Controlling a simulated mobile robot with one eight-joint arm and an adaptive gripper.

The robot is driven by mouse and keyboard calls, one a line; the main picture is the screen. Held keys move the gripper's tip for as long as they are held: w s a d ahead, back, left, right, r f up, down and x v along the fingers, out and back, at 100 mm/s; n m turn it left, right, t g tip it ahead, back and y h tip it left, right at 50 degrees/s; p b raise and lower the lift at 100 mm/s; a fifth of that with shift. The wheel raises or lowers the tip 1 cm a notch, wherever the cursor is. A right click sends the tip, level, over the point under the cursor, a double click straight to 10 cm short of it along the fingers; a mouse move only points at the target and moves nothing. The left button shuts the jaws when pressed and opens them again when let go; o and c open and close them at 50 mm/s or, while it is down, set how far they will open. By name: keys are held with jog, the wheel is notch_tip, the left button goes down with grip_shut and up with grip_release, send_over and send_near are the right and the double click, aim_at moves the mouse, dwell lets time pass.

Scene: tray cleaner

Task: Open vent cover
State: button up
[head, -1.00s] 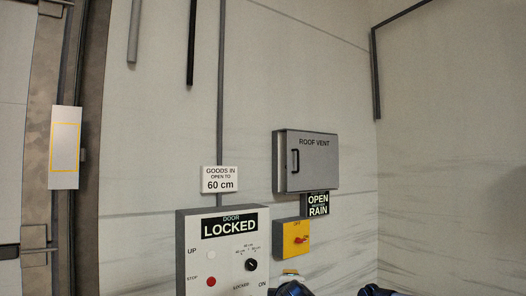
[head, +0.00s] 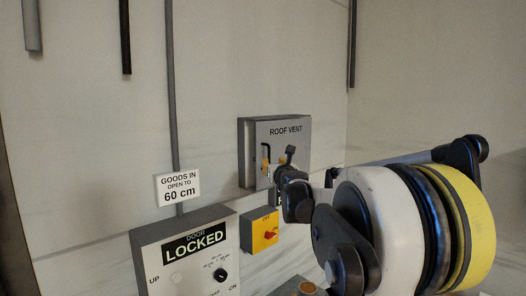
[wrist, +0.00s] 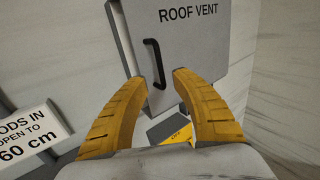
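The vent cover is the grey door of the box marked ROOF VENT (head: 298,135) on the wall; it looks closed. Its black bar handle (head: 266,152) is at the left of the door and also shows in the wrist view (wrist: 150,50). My gripper (head: 277,163) is in front of the door's lower left part. In the wrist view its two yellow fingers (wrist: 158,78) are apart, with the handle's lower end appearing between their tips. I cannot tell whether either finger touches the handle.
A yellow switch box with a red knob (head: 263,233) is below the vent box. The door control panel marked LOCKED (head: 160,262) is at lower left, under a GOODS IN sign (head: 178,188). The wall right of the vent box is bare.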

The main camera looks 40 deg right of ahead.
aim_at(269, 157)
jog(key=p+x, duration=0.2)
jog(key=x, duration=0.7)
jog(key=shift+w+d+f+p, duration=0.1)
jog(key=shift+w+f+p, duration=0.05)
jog(key=shift+p, duration=0.15)
grip_shut()
